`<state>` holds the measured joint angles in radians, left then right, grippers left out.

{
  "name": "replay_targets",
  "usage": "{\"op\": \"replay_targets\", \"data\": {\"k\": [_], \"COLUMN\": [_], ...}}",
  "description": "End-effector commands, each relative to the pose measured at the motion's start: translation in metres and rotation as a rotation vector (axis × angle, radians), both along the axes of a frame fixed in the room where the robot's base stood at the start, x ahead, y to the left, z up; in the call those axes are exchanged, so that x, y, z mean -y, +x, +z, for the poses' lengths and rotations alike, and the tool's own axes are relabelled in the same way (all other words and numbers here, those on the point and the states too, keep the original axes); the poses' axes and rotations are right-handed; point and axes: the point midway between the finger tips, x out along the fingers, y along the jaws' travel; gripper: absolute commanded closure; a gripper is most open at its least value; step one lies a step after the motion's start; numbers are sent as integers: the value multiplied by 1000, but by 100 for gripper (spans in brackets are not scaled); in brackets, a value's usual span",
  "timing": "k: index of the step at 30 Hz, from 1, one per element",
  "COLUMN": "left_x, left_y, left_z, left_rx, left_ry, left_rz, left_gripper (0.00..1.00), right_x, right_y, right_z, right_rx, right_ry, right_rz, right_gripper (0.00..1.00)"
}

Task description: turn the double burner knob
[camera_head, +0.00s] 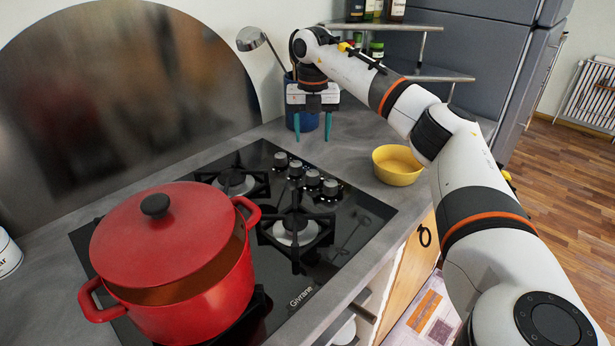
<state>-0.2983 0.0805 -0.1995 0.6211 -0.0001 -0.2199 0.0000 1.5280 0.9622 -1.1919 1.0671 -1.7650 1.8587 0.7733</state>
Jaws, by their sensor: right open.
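The black gas hob (345,248) is set in the grey counter. Its several silver-and-black knobs (312,177) stand in a cluster towards the back right of the hob; I cannot tell which one is the double burner knob. My right gripper (313,130) points down above the counter, behind the knobs and apart from them. Its two teal fingers are spread with nothing seen between them. My left gripper is not in view.
A big red pot (190,290) with its lid tilted sits on the hob's left part. A yellow bowl (397,172) stands right of the hob. A blue utensil holder (290,118) with a ladle (251,39) is behind my right gripper. Shelves (425,74) with jars are beyond.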

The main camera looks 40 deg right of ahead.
Motion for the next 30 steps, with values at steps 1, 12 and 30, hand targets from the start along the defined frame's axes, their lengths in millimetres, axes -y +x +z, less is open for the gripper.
{"op": "replay_targets", "data": {"k": [1, 12, 30], "left_x": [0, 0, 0], "left_y": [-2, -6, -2], "left_z": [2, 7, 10], "left_rx": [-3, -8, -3], "left_ry": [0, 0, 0], "left_rz": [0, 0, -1], "left_gripper": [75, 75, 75], "right_x": [1, 0, 0], "right_y": [-1, -1, 0], "right_z": [-6, -77, -111], "right_rx": [-3, -4, 1], "right_ry": [0, 0, 1], "right_rz": [-1, 0, 1], "right_gripper": [46, 46, 46]}}
